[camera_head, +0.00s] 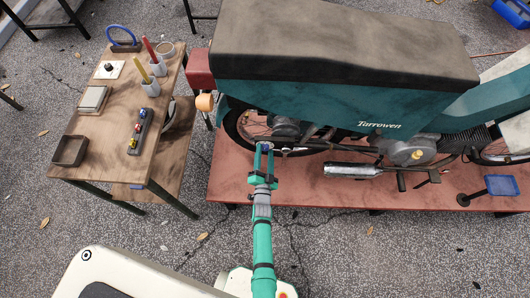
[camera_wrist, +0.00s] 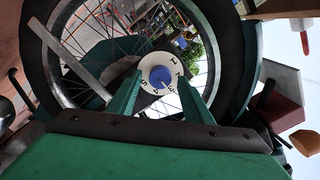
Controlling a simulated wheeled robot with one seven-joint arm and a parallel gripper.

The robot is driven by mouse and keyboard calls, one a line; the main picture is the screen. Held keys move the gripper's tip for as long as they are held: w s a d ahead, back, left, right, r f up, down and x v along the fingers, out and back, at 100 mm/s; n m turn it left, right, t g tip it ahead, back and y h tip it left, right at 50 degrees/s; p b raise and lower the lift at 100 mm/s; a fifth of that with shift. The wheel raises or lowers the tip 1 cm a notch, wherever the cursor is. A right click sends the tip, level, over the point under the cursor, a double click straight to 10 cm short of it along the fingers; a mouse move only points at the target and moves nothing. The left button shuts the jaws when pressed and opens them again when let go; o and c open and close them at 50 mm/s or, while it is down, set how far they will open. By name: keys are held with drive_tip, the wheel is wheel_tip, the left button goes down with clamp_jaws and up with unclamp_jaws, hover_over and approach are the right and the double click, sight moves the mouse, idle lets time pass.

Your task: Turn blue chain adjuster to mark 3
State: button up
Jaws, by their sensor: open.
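The blue chain adjuster (camera_wrist: 160,77) is a small round knob at the centre of a white dial (camera_wrist: 147,70) with dark numbers around it, in front of the motorcycle's rear wheel. Its pointer is too small to read against the marks. My gripper (camera_wrist: 159,84) is open, with one green finger on each side of the knob and apart from it as far as I can tell. In the head view my gripper (camera_head: 264,152) reaches up to the rear wheel hub, and the blue adjuster (camera_head: 266,147) shows only as a speck between its fingers.
The teal motorcycle (camera_head: 345,115) stands on a red platform (camera_head: 300,188). Spokes and the tyre (camera_wrist: 38,60) surround the dial. A silver exhaust (camera_head: 350,170) lies right of my gripper. A wooden table (camera_head: 100,145) with small items stands at the left. A blue-topped pedal (camera_head: 500,185) is far right.

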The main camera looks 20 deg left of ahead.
drive_tip(key=v, duration=1)
drive_tip(key=shift+s, duration=0.3)
drive_tip(key=shift+w+d, duration=0.1)
